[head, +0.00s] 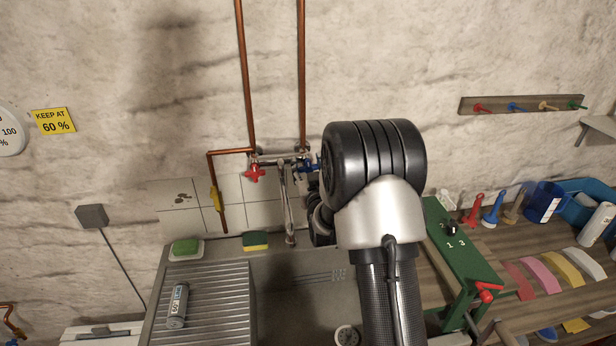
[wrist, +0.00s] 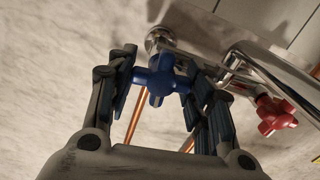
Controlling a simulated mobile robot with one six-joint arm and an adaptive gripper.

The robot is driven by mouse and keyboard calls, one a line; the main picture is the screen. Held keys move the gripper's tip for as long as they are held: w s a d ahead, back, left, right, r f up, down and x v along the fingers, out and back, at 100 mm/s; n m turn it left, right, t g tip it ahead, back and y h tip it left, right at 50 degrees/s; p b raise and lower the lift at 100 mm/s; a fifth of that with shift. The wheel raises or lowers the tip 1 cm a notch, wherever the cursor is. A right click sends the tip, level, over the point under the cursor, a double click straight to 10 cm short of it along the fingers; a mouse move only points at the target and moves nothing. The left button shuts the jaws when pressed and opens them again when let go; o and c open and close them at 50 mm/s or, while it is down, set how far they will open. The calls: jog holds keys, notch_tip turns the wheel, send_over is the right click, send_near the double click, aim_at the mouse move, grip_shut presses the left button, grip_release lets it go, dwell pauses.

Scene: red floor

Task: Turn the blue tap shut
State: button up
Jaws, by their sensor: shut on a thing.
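The blue tap (wrist: 157,84) is a cross-shaped handle on a chrome mixer body against the wall. My gripper (wrist: 163,76) has its fingers on either side of the blue handle and is shut on it. In the head view a small part of the blue tap (head: 309,166) shows left of my arm. My arm hides most of the gripper there. How far the handle is turned is not clear.
A red tap (head: 255,173) sits left of the blue one, with the chrome spout (head: 287,200) between them. Copper pipes (head: 246,80) rise above. Below is a grey sink (head: 290,260) with a yellow-green sponge (head: 255,240). A green board (head: 462,243) stands at the right.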

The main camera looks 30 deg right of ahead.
jog(key=shift+m+b, duration=0.45)
jog(key=shift+m, duration=0.25)
jog(key=o, duration=1.1)
jog(key=v, duration=1.2)
jog(key=shift+r, duration=0.1)
